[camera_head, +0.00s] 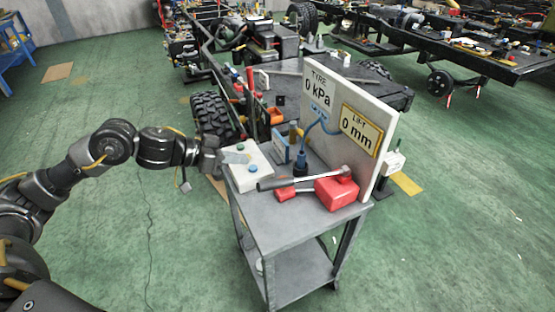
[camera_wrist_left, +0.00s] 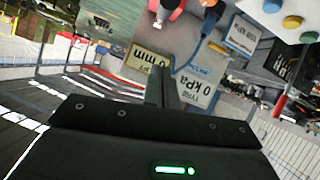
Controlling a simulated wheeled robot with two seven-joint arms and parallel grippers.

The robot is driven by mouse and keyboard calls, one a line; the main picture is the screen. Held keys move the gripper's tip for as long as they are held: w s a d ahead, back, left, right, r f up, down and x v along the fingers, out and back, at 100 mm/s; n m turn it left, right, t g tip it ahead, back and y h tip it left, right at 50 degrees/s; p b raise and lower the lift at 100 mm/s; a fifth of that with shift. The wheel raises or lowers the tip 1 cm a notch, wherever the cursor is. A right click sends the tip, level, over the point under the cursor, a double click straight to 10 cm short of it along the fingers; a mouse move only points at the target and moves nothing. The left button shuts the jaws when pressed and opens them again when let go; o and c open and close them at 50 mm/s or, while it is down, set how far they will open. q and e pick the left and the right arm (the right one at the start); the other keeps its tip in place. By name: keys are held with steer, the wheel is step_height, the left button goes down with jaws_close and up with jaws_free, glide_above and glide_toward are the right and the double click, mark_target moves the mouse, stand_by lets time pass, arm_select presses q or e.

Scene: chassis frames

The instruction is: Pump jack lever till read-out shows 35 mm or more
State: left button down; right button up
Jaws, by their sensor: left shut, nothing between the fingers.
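The lift read-out (camera_head: 360,130) on the upright white board shows 0 mm; it appears upside down in the left wrist view (camera_wrist_left: 148,63). A red body (camera_head: 337,192) lies on the grey cart top, with a grey lever-like bar (camera_head: 290,182) beside it; I cannot tell for sure which part is the jack lever. My left gripper (camera_head: 240,157) is at the cart's left side, by the pale button box (camera_head: 252,172), apart from the bar. Its fingers (camera_wrist_left: 162,88) are shut and empty in the left wrist view. My right gripper is not in view.
The board also carries a tyre read-out (camera_head: 318,90) showing 0 kPa. A blue hose (camera_head: 312,128) hangs by the board. The grey cart (camera_head: 275,232) stands before a vehicle chassis (camera_head: 207,60) with wheels.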

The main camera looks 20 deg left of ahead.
arm_select(q)
steer(key=w+d+f+p, duration=0.1)
steer(key=d+f, duration=0.1)
steer(key=w+d+f+p, duration=0.1)
steer(key=w+d+f, duration=0.1)
steer(key=w+d+f+p, duration=0.1)
steer(key=d+f, duration=0.1)
steer(key=f, duration=0.1)
steer(key=shift+w+d, duration=0.3)
steer(key=shift+w, duration=0.1)
steer(key=shift+s+a+f, duration=0.1)
steer(key=shift+s+f, duration=0.1)
steer(key=shift+f, duration=0.3)
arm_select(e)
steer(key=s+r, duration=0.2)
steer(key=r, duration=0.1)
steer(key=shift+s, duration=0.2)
